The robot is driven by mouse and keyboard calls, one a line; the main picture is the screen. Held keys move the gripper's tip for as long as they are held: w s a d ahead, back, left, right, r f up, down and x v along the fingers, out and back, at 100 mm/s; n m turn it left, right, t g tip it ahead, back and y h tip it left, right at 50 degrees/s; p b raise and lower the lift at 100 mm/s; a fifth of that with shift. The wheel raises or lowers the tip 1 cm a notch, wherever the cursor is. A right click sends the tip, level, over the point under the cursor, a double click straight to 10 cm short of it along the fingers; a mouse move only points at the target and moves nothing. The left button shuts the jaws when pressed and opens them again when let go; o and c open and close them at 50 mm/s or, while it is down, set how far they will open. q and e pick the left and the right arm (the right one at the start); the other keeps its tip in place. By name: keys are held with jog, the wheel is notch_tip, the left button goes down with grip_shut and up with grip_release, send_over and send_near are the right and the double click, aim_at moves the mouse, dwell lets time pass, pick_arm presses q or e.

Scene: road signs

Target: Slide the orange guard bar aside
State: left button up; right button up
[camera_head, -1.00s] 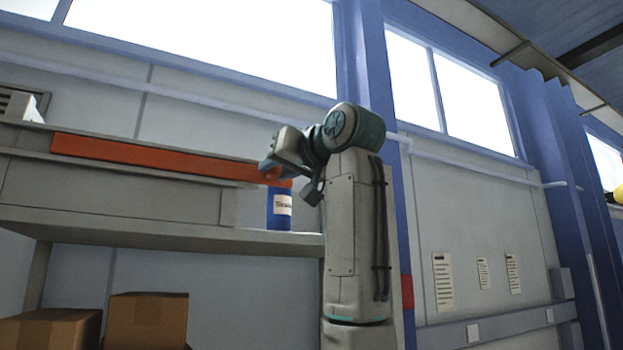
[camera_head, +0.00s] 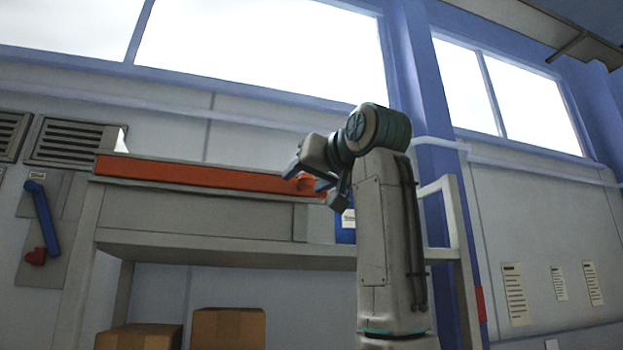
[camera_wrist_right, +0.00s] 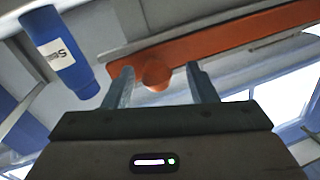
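The orange guard bar (camera_head: 200,176) lies along the front of a grey shelf in the head view, its left end near the shelf's left end. It also crosses the top of the right wrist view (camera_wrist_right: 225,36). A round orange knob (camera_wrist_right: 157,74) sticks out near one end of the bar. My right gripper (camera_head: 304,180) is at the knob; in the wrist view its two spread fingers (camera_wrist_right: 160,70) stand on either side of it, with gaps visible. I cannot tell whether a finger touches it. My left gripper is not in view.
A blue can with a white label (camera_wrist_right: 62,52) stands beside the knob end, mostly hidden by my right arm in the head view (camera_head: 345,233). Cardboard boxes (camera_head: 228,328) sit below the shelf.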

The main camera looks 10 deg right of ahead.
jog(key=shift+w+a, duration=0.1)
jog(key=shift+a, duration=0.1)
jog(key=shift+s+d+f, duration=0.1)
jog(key=shift+s+d, duration=0.05)
jog(key=shift+s, duration=0.1)
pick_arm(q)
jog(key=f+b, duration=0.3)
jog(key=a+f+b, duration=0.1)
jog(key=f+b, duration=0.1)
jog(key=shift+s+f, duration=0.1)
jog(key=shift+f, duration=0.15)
pick_arm(e)
jog(key=v, duration=1)
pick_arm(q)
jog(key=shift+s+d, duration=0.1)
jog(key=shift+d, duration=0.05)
pick_arm(e)
jog(key=shift+s, duration=0.1)
